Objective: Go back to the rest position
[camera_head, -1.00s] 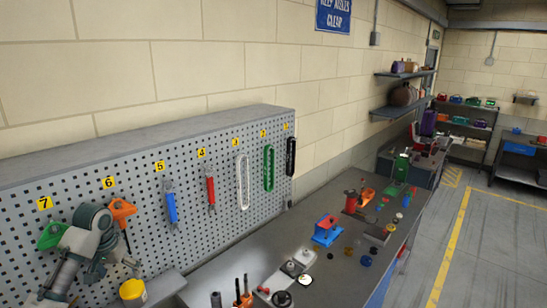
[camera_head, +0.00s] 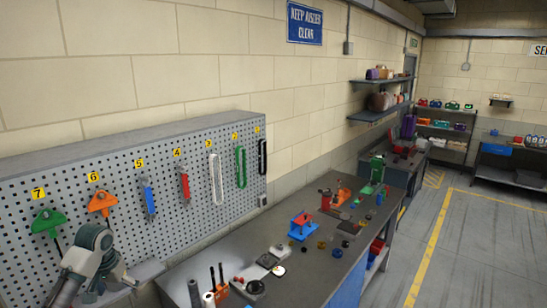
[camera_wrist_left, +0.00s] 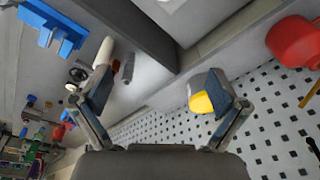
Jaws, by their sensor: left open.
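My left gripper (camera_head: 118,288) is at the lower left of the head view, in front of the lower part of the pegboard (camera_head: 110,195). Its fingers are spread apart in the left wrist view (camera_wrist_left: 156,95), with nothing held between them. A yellow-topped object (camera_wrist_left: 201,103) shows partly behind the right-hand finger in that view. The green-handled tool (camera_head: 46,222) hangs at label 7 and the orange-handled tool (camera_head: 101,201) at label 6, both above my gripper. My right gripper is not in view.
A long grey workbench (camera_head: 300,285) runs away to the right, with a blue-and-red fixture (camera_head: 302,228) and several small parts on it. Wall shelves (camera_head: 380,112) hang beyond. The aisle floor (camera_head: 480,260) at right is clear.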

